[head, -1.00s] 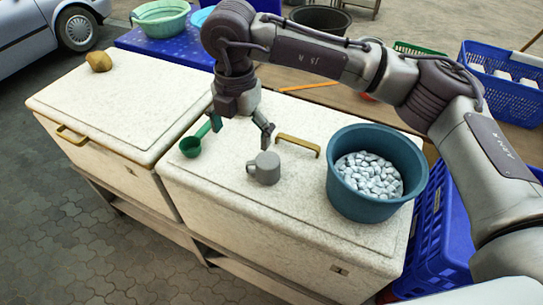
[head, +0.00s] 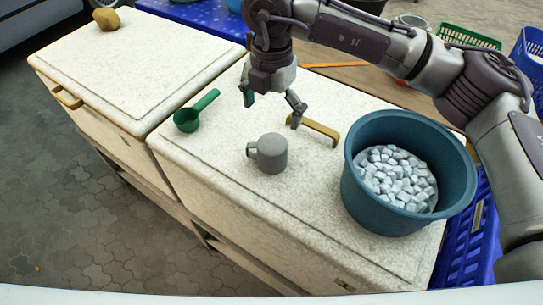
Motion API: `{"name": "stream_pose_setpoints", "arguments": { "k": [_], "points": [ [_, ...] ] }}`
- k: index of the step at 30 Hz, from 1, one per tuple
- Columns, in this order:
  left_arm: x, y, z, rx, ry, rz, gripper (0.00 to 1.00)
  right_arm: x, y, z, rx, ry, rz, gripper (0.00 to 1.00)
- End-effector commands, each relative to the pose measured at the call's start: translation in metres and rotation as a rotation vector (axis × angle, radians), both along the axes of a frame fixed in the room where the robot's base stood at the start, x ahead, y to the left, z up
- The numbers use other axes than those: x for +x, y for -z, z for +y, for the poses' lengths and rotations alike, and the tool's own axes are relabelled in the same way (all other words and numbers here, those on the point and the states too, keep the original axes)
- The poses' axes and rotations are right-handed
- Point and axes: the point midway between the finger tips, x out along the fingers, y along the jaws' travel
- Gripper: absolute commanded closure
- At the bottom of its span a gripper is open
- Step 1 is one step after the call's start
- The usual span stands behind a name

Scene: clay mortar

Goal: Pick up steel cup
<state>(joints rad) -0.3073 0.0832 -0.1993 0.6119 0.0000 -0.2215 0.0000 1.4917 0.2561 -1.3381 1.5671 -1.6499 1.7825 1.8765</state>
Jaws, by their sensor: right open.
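The steel cup (head: 272,154) is a small grey mug standing upright on the white speckled lid of the right-hand chest (head: 215,165). Its handle points left. My right gripper (head: 270,112) is open and empty above the lid, its fingers pointing down, behind the cup and apart from it. My left gripper does not show.
A green scoop (head: 195,112) lies left of the cup. A yellow handle (head: 322,130) is on the lid behind the cup. A blue tub (head: 365,205) of pale cubes stands to the right. A brown lump (head: 106,19) sits on the left chest lid (head: 130,60).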

Motion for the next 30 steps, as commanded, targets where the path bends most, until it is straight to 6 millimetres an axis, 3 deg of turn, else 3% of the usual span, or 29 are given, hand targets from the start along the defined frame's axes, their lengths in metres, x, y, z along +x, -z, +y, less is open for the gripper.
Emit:
{"name": "stream_pose_setpoints", "arguments": {
  "k": [2, 9, 15, 22, 30],
  "points": [
    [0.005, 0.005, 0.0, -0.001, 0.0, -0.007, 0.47, 0.0, 0.01, 0.0, -0.001, 0.0, 0.001, 0.0],
    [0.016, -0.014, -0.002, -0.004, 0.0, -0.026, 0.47, -0.001, 0.047, 0.0, -0.003, 0.002, 0.005, 0.0],
    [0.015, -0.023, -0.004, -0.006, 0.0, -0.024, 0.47, -0.001, 0.079, 0.0, -0.001, 0.001, 0.003, 0.0],
    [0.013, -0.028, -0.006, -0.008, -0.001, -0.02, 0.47, -0.001, 0.098, 0.0, -0.001, 0.001, 0.003, 0.0],
    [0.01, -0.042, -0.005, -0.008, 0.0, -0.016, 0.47, 0.0, 0.136, 0.0, -0.001, 0.002, 0.003, 0.0]
  ]
}}
